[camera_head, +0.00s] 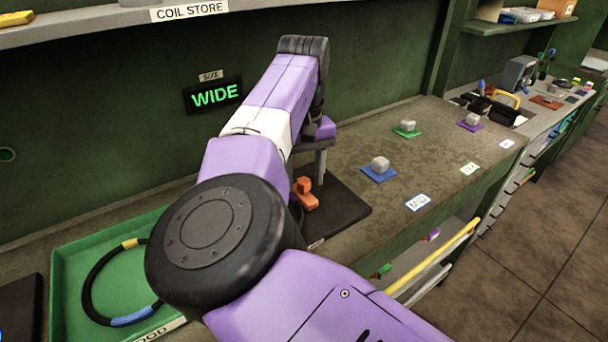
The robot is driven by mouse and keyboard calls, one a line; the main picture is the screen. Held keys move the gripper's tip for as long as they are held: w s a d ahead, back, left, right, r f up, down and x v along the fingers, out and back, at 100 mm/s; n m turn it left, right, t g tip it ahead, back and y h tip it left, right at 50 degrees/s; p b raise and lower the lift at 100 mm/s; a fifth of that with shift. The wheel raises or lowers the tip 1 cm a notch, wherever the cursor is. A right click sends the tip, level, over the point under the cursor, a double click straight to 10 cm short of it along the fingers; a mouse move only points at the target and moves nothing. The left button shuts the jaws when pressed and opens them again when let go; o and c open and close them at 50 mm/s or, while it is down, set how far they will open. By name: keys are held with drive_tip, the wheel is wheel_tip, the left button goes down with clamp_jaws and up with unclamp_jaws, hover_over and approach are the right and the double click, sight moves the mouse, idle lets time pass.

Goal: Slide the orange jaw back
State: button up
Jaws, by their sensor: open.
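The orange jaw (306,195) is a small orange block with a raised knob. It sits on a dark flat plate (345,212) on the bench, and my arm hides part of the area to its left. My gripper (319,163) points down just above and behind the orange jaw, with a grey finger showing under its purple body. It is open, and nothing is seen between its fingers. My arm partly hides it, so I cannot tell whether it touches the jaw.
A green tray (63,285) with a black ring (88,290) banded yellow and blue lies at left. Grey blocks stand on blue (379,174), green (407,133) and purple (471,125) pads to the right. A lit sign (214,95) on the wall reads WIDE.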

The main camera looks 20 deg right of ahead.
clamp_jaws()
idle(1.4)
